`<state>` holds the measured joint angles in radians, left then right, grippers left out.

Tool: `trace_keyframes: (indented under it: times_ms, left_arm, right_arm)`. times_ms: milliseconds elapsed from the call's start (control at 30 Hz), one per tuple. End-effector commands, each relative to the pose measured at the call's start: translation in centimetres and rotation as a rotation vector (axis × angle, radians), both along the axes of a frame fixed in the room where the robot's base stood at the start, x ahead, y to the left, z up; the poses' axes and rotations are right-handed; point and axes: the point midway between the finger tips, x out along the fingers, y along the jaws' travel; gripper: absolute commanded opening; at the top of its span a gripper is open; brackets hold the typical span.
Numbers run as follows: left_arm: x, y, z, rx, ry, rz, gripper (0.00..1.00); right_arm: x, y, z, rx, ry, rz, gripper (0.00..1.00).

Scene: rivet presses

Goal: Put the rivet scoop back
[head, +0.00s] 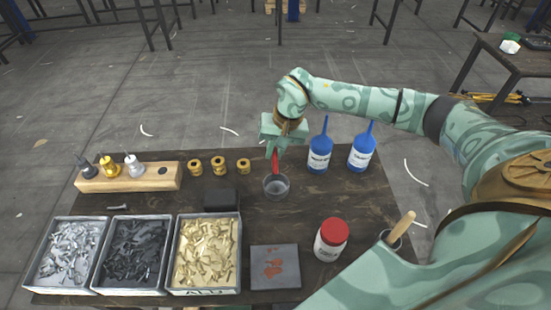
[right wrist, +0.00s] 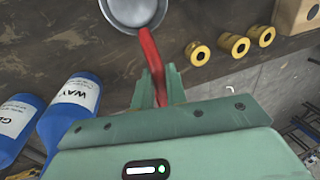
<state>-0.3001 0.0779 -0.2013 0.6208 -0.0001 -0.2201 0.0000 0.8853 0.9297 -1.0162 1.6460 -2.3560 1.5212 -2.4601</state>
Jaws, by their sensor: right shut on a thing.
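The rivet scoop has a round grey metal bowl (head: 276,186) and a red handle (head: 274,160). My right gripper (head: 276,148) is shut on the handle from the far side of the table, with the bowl towards the table's middle. In the right wrist view, the red handle (right wrist: 151,62) runs between the two fingers to the bowl (right wrist: 135,10), which is cut off by the top edge. I cannot tell whether the bowl touches the table or hangs just above it. My left gripper is not in view.
Blue bottles (head: 320,155) stand right of the scoop; brass collars (head: 219,166) and a wooden block (head: 128,180) are left. Rivet bins (head: 205,292), a grey pad with reddish marks (head: 275,252), a red-lidded jar (head: 331,241) and a wooden-handled tool (head: 402,226) are nearer.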

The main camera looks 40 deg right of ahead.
Motion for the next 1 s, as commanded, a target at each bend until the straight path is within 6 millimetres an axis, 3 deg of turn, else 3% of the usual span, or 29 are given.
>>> trace_keyframes:
  times_ms: [200, 500, 533, 600, 867, 1000]
  left_arm:
    - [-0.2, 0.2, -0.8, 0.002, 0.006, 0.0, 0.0]
    - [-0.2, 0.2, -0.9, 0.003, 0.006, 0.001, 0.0]
    - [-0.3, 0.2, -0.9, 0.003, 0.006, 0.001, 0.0]
    - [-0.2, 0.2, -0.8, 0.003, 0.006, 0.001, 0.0]
    - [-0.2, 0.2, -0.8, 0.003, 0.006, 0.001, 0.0]
    - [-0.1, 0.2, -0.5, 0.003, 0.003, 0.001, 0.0]
  right_arm:
    - [0.0, -0.3, -3.5, 0.001, 0.004, -0.002, 0.0]
    - [0.1, -0.3, -3.6, 0.0, 0.0, -0.001, 0.0]
    - [0.1, -0.3, -3.7, -0.001, 0.001, -0.002, 0.17]
    - [0.1, -0.3, -3.6, 0.0, 0.0, -0.002, 0.36]
    - [0.1, -0.3, -3.6, 0.0, 0.0, -0.002, 0.36]
    - [0.0, -0.5, -2.5, -0.002, -0.001, -0.002, 0.36]
